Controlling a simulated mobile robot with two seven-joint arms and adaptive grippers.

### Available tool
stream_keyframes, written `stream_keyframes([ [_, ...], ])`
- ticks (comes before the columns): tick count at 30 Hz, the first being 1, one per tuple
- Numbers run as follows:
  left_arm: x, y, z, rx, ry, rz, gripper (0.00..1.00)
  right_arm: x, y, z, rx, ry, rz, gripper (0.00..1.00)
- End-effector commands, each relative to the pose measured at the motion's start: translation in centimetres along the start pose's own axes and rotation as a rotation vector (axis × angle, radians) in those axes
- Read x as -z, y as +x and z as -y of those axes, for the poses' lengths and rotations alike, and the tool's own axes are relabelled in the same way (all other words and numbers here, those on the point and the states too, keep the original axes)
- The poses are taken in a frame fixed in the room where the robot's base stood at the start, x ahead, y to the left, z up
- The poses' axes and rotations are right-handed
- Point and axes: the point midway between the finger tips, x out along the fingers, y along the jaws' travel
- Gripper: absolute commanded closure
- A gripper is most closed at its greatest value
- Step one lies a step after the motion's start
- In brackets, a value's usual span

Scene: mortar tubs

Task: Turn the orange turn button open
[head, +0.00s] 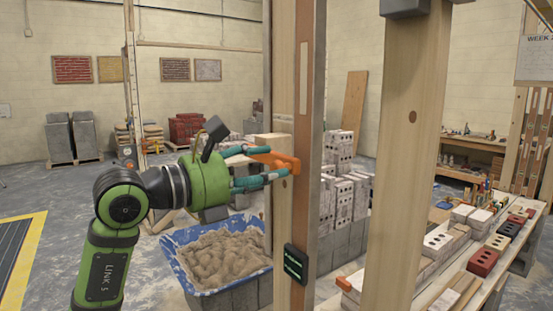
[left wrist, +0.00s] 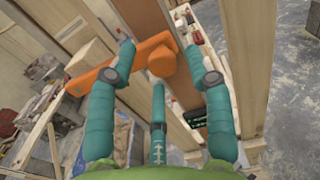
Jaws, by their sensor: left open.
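The orange turn button (head: 283,161) sits on the wooden post (head: 284,80) in the middle of the head view. In the left wrist view the turn button (left wrist: 118,71) runs from its round hub out to the lower left. My left gripper (head: 266,165) is open at the button, its teal fingers reaching from the left. In the left wrist view the hub lies between the tips of my left gripper (left wrist: 160,66), with one finger beside the arm of the button. I cannot tell whether any finger touches it. My right gripper is not in view.
A small dark box with green marks (head: 295,264) is fixed low on the post. A second wooden post (head: 408,150) stands to the right. A blue tub of mortar (head: 196,285) is below my left arm. Bricks lie on a bench (head: 480,285) at right.

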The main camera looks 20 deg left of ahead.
Motion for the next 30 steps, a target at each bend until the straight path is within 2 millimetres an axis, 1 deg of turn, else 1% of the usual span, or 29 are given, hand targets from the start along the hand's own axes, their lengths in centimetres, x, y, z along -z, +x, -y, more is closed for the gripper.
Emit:
stream_keyframes([
  [1, -0.3, 0.8, 0.1, 0.003, -0.003, -0.001, 0.48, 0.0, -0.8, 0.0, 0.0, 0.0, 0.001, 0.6],
  [6, -0.2, 2.5, 0.1, 0.002, -0.002, 0.0, 0.48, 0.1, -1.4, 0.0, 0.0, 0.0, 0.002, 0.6],
  [9, 0.0, 2.9, 0.1, 0.002, 0.0, 0.0, 0.48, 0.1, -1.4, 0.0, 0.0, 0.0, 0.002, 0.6],
  [16, 0.1, 2.9, 0.1, 0.002, 0.0, 0.0, 0.48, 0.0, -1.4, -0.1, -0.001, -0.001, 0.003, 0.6],
  [17, 0.1, 2.9, 0.1, 0.002, 0.0, 0.0, 0.6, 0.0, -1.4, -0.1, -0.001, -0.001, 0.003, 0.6],
  [18, 0.1, 2.9, 0.1, 0.002, 0.0, 0.0, 0.76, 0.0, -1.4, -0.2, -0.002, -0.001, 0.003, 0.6],
  [20, 0.1, 2.9, 0.1, 0.002, 0.0, 0.0, 1.0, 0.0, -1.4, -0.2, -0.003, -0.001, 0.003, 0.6],
  [30, -0.3, 2.9, 0.1, 0.002, -0.014, 0.001, 1.0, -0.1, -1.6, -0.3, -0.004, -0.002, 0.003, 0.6],
])
